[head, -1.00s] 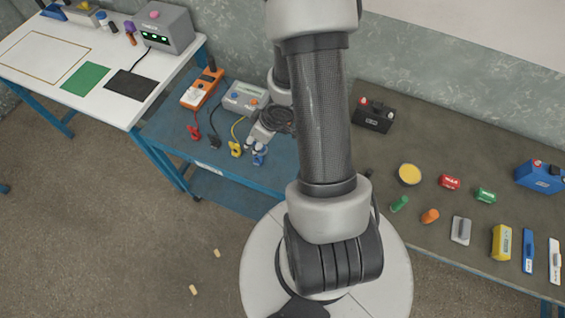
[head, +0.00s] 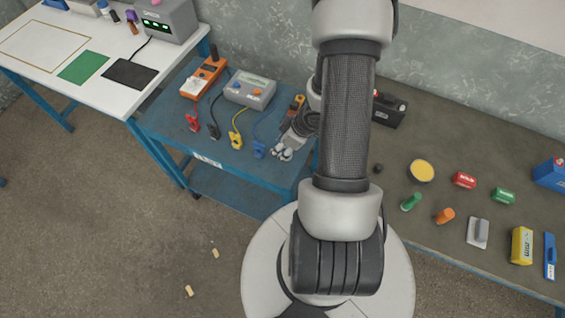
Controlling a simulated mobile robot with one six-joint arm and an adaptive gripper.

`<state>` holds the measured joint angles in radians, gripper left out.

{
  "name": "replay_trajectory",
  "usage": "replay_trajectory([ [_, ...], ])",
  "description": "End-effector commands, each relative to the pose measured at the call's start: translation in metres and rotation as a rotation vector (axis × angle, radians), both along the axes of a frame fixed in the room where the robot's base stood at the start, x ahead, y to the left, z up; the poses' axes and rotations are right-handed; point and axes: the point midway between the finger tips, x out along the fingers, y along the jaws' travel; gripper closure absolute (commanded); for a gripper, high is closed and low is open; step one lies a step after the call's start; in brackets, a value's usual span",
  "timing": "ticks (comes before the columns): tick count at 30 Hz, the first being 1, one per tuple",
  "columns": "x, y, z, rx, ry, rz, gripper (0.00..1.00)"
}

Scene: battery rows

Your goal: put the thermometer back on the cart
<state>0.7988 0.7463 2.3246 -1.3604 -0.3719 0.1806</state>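The blue cart (head: 215,158) stands between the white table and the dark bench. A small orange and black object (head: 297,103) lies at the right of the cart top, partly hidden by my arm; it looks like the thermometer, but it is too small to be sure. My gripper (head: 282,153) is low over the cart's right front part, in front of that object and beside the blue clamp (head: 259,149). Nothing clear shows between its pale fingertips. Whether they are parted or shut is too small to tell.
An orange meter (head: 204,75) and a grey tester (head: 250,90) with coloured clamps fill much of the cart. The white table (head: 40,75) is at left. The dark bench (head: 450,140) at right holds a black battery (head: 389,110) and several small items.

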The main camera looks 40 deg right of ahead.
Motion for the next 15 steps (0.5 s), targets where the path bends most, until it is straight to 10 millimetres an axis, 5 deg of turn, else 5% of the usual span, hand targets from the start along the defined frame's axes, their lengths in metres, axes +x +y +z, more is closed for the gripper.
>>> replay_trajectory([
  [15, 0.0, 0.0, -0.061, 0.001, 0.0, 0.0, 0.94],
])
